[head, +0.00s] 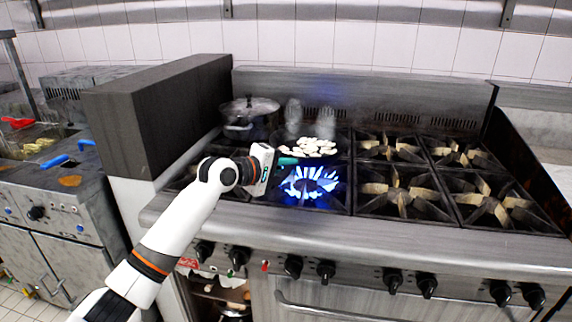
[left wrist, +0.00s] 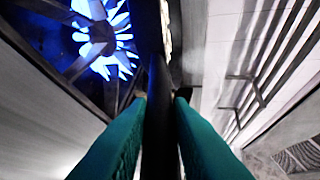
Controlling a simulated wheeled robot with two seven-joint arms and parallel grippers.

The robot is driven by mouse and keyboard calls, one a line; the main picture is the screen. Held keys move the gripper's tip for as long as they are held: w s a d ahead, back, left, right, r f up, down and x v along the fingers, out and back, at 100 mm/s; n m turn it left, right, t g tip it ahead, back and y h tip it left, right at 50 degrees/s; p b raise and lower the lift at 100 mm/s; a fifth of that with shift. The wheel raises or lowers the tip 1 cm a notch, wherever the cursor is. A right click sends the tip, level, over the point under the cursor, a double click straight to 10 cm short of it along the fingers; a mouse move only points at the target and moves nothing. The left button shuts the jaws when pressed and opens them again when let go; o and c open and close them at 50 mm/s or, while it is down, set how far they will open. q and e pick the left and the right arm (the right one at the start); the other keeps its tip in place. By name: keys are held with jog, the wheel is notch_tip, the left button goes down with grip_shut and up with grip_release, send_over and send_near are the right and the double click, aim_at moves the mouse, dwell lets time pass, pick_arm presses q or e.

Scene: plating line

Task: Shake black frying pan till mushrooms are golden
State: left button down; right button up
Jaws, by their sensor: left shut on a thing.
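The black frying pan (head: 279,142) is at the back left of the range, beyond the lit front burner; I cannot tell whether it rests or is held up. Pale mushroom slices (head: 310,147) lie in it, whitish with no clear browning. Two hazy grey plumes stand just behind it. My left gripper (head: 287,161), with teal fingers, is shut on the pan's handle. In the left wrist view the dark handle (left wrist: 159,125) runs between the two fingers. Most of the pan is out of that view or edge-on. My right gripper is not in view.
A burner with blue flame (head: 310,184) burns in front of the pan; it also shows in the left wrist view (left wrist: 103,40). A lidded pot (head: 249,115) stands at the back left. Several burners to the right are empty. A dark partition (head: 160,115) rises left of the range.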

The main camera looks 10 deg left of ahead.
pick_arm(q)
jog(key=shift+f+b, duration=1.2)
jog(key=shift+f, duration=2.65)
dwell(3.7)
